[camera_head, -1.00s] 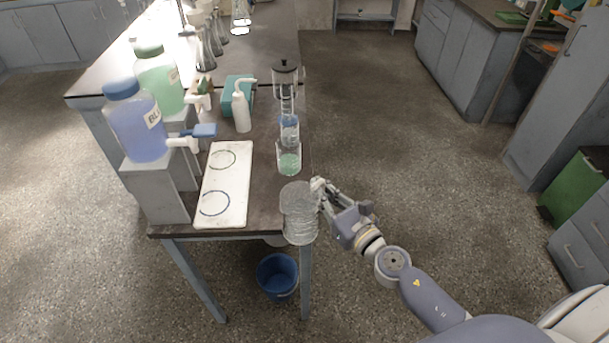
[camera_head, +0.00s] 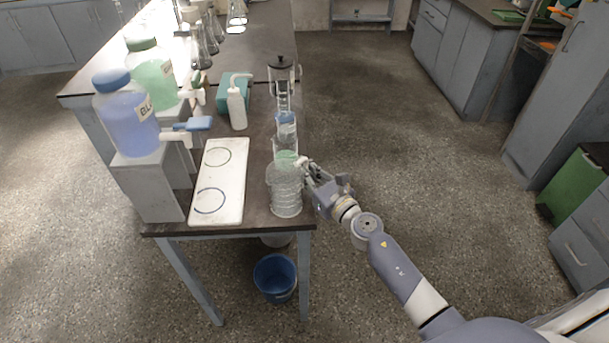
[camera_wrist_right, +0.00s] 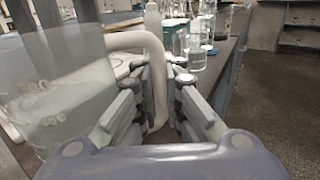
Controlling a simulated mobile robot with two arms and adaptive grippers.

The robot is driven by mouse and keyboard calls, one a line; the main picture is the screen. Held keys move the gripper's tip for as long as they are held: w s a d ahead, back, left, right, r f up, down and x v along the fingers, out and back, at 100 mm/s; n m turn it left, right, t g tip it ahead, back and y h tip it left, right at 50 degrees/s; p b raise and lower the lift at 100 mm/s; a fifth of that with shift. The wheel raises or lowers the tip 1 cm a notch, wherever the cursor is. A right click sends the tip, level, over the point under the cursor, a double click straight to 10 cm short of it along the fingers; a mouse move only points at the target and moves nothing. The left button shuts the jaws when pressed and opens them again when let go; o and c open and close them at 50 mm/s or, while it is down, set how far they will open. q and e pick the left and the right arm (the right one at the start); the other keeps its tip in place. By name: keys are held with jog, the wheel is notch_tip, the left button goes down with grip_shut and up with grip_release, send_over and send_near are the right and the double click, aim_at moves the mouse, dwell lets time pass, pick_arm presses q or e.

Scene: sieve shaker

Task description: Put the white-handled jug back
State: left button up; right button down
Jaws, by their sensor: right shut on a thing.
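The clear jug (camera_head: 286,192) is at the front right corner of the bench in the head view, and looks upright. I cannot tell whether its base touches the bench top. My right gripper (camera_head: 309,168) comes from the right and is shut on the jug's white handle. In the right wrist view the jug's clear body (camera_wrist_right: 55,85) fills the left side, and its white handle (camera_wrist_right: 155,75) passes between the fingers (camera_wrist_right: 163,100). My left gripper is not in view.
Behind the jug stand a beaker with green liquid (camera_head: 286,150), a blue-topped clear vessel (camera_head: 286,122) and a black-lidded container (camera_head: 281,70). A white board with two circles (camera_head: 222,180) lies left. Blue (camera_head: 127,125) and green (camera_head: 153,75) dispensers stand further left. A blue bucket (camera_head: 275,277) is below.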

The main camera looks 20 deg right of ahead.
jog(key=shift+f, duration=0.1)
jog(key=shift+f, duration=0.15)
jog(key=c, duration=1.7)
grip_release()
jog(key=b+v, duration=0.2)
jog(key=v, duration=1)
